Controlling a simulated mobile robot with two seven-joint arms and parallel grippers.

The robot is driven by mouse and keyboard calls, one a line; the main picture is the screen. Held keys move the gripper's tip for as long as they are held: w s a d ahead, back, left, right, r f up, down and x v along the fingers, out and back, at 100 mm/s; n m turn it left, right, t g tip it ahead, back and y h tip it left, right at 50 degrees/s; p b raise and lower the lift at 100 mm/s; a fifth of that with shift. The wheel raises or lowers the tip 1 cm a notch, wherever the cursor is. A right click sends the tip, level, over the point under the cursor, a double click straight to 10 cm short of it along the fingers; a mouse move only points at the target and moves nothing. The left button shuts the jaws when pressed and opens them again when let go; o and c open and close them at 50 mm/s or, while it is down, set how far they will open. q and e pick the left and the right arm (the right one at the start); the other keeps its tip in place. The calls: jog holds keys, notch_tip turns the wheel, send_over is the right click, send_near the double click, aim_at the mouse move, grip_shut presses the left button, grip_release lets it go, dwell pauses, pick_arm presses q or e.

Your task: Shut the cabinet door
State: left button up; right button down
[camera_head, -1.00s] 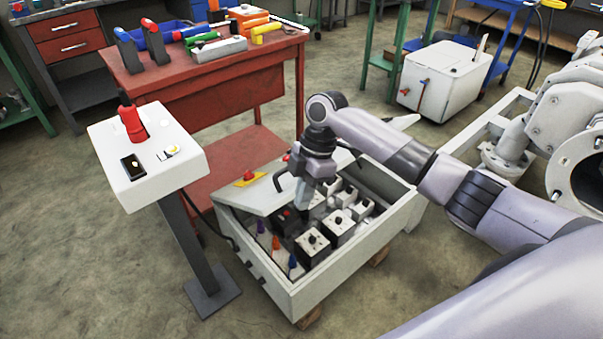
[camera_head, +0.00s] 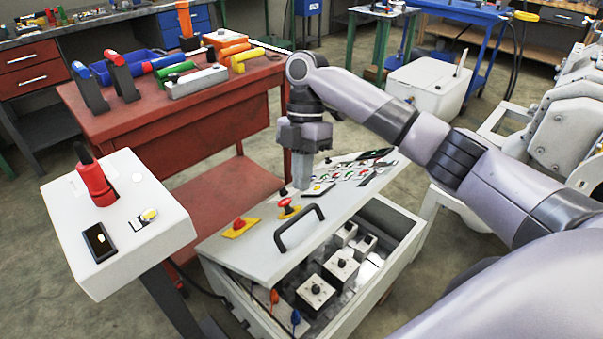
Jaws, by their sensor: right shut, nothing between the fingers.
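The cabinet (camera_head: 355,312) is a low grey-white box with its top partly open. Its door (camera_head: 262,243) is a light panel with a black handle (camera_head: 299,228), red knobs on yellow plates and many small labels and buttons. The door covers the far left part of the box and leaves a gap along the near right side. Dark-knobbed white blocks (camera_head: 341,264) show inside. My right gripper (camera_head: 301,186) points down over the door, beyond the handle, with its fingers shut and empty; whether it touches the door I cannot tell. My left gripper is not in view.
A white pedestal panel (camera_head: 130,225) with a red knob stands at the left. A red workbench (camera_head: 185,118) with tools is behind the cabinet. A white box (camera_head: 430,82) stands at the back right. Large grey machinery (camera_head: 560,130) fills the right edge.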

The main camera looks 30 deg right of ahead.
send_near(308, 241)
jog(key=x, duration=0.5)
jog(key=shift+w+a+b, duration=0.1)
jog(key=shift+a+b, duration=0.05)
jog(key=shift+b, duration=0.2)
jog(key=shift+s+f, duration=0.25)
jog(key=shift+f, duration=0.15)
